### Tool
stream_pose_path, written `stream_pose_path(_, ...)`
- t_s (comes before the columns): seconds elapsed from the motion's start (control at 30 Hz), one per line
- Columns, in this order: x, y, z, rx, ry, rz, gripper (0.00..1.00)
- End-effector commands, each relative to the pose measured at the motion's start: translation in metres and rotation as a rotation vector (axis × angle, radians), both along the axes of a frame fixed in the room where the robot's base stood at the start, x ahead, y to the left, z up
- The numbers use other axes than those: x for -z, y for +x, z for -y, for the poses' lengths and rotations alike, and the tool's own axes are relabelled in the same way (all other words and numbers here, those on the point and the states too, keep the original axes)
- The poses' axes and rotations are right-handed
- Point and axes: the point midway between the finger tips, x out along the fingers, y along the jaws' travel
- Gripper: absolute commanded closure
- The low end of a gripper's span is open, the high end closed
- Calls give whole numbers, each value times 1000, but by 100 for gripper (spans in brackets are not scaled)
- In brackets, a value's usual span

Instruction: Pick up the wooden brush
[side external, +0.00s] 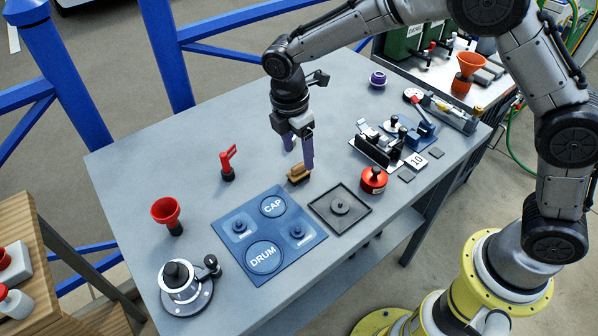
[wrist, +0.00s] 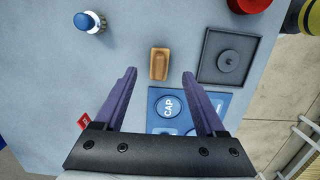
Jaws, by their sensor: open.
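The wooden brush (side external: 298,175) is a small tan block lying on the grey table, just behind the blue mat and left of the black square tray. In the wrist view the brush (wrist: 159,64) shows its tan top, standing a little beyond the fingertips and between their lines. My gripper (side external: 300,152) points down close to the brush, with its purple fingers apart. In the wrist view my gripper (wrist: 159,73) is open and empty. The side view does not show clearly how high the fingertips are above the table.
The blue mat (side external: 232,224) marked CAP and DRUM lies in front. The black tray (side external: 323,214) and a red round part (side external: 373,180) are to the right. A red flag-like piece (side external: 228,162) and a red funnel (side external: 166,211) stand left. The table behind the brush is mostly clear.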

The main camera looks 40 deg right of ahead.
Motion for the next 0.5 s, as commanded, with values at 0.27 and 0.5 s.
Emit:
stream_pose_path(0.27,26,0,1,1,-1,-3,28)
stream_pose_path(0.5,53,0,4,1,0,0,28)
